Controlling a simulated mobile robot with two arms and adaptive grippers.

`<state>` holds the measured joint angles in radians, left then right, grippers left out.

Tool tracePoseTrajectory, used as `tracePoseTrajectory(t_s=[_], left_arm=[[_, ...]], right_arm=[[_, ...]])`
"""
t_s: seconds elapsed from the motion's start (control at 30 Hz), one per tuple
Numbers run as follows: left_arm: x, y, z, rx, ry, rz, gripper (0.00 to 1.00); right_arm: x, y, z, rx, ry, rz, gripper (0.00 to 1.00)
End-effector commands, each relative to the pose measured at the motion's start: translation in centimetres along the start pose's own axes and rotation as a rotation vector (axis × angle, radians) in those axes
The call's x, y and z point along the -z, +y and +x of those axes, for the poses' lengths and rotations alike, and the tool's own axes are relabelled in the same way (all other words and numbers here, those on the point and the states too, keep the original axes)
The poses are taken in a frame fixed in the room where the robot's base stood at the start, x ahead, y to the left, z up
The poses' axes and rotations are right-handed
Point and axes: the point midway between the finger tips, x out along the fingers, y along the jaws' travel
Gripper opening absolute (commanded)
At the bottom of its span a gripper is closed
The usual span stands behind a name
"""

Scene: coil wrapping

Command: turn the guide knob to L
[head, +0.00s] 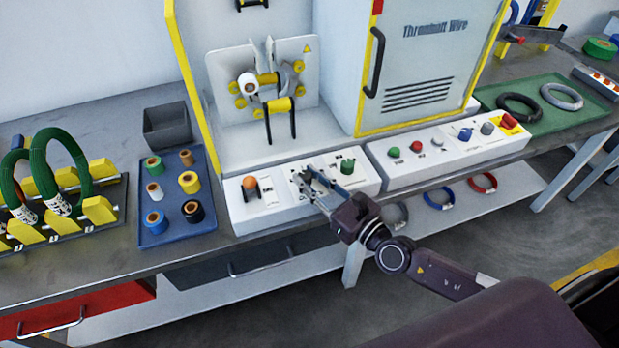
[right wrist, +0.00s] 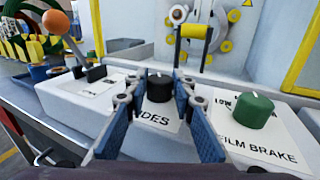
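The guide knob (right wrist: 160,88) is a black knob on the white panel, above a label whose visible part reads "IDES". My right gripper (right wrist: 160,92) has its two blue-padded fingers on either side of this knob, with a small gap seeming to show at each side. In the head view my right gripper (head: 308,180) is over the middle of the left control box (head: 275,222) and largely hides the knob. My left gripper is not in view.
A green film brake knob (right wrist: 253,110) stands right of the guide knob. An orange-balled lever (right wrist: 57,22) stands to the left. The wrapping machine's rollers (head: 268,88) are behind. A blue tray (head: 165,225) with several spools lies left; a second button box (head: 450,150) is right.

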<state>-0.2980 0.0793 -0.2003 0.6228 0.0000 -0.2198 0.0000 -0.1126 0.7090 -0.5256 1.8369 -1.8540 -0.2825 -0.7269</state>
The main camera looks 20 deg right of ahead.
Motion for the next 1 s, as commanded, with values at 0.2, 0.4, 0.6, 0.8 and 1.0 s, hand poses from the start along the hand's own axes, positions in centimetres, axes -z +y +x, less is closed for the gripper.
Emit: tracePoseTrajectory(t_s=[0.2, 0.4, 0.6, 0.8, 1.0], left_arm=[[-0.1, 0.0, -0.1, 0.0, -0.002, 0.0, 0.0], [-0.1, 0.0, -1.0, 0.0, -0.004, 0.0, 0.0], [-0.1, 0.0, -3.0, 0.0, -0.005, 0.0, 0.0], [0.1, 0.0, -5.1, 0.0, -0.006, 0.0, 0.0], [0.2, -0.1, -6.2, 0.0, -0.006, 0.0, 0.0]], right_arm=[[-0.1, 0.0, 0.0, 0.003, 0.0, 0.0, 0.0], [-0.3, 0.1, 0.0, 0.035, 0.0, 0.005, 0.0], [-0.5, 0.3, 0.0, 0.119, 0.001, 0.008, 0.0], [-0.5, 0.5, 0.1, 0.249, 0.002, 0.009, 0.0], [-0.2, 0.8, 0.2, 0.41, 0.002, 0.008, 0.0]])
